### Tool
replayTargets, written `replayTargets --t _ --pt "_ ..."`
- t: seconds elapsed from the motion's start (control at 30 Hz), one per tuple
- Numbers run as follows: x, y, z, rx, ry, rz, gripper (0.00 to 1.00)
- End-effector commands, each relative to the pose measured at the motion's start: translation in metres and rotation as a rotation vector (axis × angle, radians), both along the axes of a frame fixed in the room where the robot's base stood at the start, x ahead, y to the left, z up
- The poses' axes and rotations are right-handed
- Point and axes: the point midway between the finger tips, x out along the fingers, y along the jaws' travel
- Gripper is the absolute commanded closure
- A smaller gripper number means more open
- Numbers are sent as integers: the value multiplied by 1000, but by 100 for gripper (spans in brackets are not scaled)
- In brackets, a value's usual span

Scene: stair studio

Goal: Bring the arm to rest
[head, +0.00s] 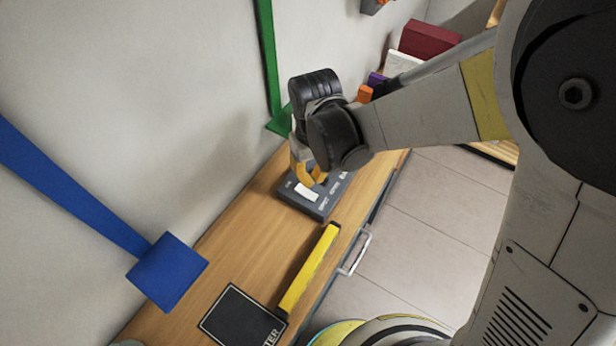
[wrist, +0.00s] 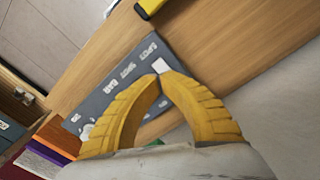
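My gripper (head: 313,182) hangs low over a grey control panel (head: 328,206) on the wooden bench. In the wrist view, its two yellow fingers (wrist: 161,77) lean together and their tips meet, with nothing seen held between them. The panel also shows in the wrist view (wrist: 118,82), with white lettering beside and behind the fingers. A white piece on the panel (head: 307,192) is close to the fingertips; it shows just beyond them in the wrist view (wrist: 160,66). I cannot tell whether the tips touch it. My arm is stretched out over the bench.
A yellow bar (head: 309,269) and a black lettered plate (head: 240,318) lie on the bench (head: 235,245). A blue bracket (head: 167,270) and a green one (head: 270,70) stand by the wall. A drawer handle (head: 357,254) juts from the front. The tiled floor (head: 430,215) looks clear.

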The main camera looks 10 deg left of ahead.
Motion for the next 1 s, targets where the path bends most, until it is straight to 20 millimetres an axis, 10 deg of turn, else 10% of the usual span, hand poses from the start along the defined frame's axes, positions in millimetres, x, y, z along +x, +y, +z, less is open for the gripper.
replayTargets --t 0.6,1.0 --pt "2 -7 9 8 -12 -17 100" --pt "2 -135 116 130 -265 -315 100"
